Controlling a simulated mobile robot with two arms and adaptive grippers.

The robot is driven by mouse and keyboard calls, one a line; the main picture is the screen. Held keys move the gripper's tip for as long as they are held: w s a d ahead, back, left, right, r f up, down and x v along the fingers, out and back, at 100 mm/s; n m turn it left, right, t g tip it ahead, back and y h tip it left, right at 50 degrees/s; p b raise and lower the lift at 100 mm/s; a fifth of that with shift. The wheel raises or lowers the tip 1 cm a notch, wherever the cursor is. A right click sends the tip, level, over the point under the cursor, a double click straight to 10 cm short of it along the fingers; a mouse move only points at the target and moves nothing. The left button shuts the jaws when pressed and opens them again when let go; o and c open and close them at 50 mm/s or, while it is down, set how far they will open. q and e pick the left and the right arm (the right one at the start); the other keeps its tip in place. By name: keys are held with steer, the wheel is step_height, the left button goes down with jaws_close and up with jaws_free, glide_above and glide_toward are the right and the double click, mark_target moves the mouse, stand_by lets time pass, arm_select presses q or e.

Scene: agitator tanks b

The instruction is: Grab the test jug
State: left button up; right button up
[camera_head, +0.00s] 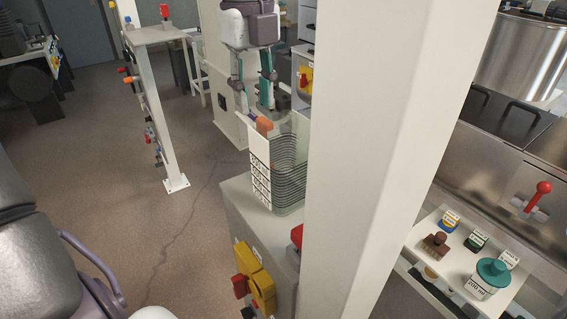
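My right gripper is not in view.
A wide white post (390,130) stands just right of the vessel and hides part of the scene. The grey cabinet (240,215) carries a yellow-and-red switch (254,279). Floor at left is open.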

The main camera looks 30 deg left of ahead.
mark_target(279, 159)
arm_select(q)
steer(key=f+p, duration=0.1)
steer(key=f, duration=0.3)
steer(key=f+p, duration=0.1)
steer(key=f, duration=0.4)
steer(key=f+p, duration=0.1)
steer(key=f, duration=0.3)
steer(key=shift+w+d+f, duration=0.15)
steer(key=shift+d+f, duration=0.15)
steer(key=shift+f, duration=0.05)
jaws_close()
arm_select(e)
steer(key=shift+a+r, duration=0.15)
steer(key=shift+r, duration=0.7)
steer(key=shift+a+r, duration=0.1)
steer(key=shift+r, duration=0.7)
arm_select(q)
steer(key=shift+r, duration=0.1)
